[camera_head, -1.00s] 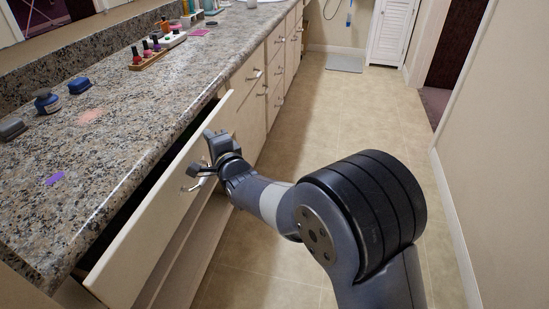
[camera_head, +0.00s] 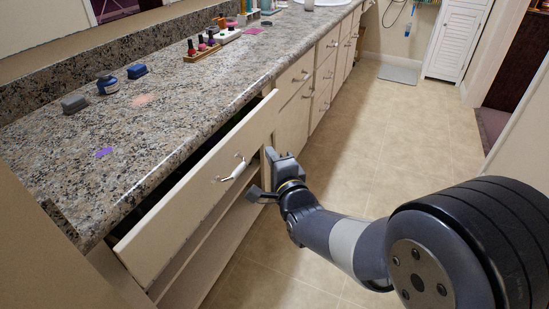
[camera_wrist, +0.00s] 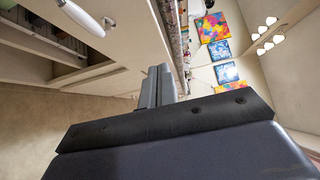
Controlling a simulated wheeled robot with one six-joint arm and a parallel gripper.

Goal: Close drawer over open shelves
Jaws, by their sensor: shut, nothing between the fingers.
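The drawer with a cream front (camera_head: 200,208) stands pulled out below the granite counter, with a dark gap behind its top edge. Its white curved handle (camera_head: 233,171) is in full view. The open shelves (camera_head: 213,247) are below it. My gripper (camera_head: 270,164) is shut and empty, just right of the handle near the drawer front's far end. I cannot tell whether it touches the front. In the wrist view, the shut fingers (camera_wrist: 158,86) point toward the drawer front (camera_wrist: 135,38), and the handle (camera_wrist: 82,17) is at upper left, apart from them.
The granite counter (camera_head: 175,110) carries nail polish bottles (camera_head: 202,43), a blue jar (camera_head: 108,85) and small blocks. Closed drawers and cupboards (camera_head: 325,75) continue beyond.

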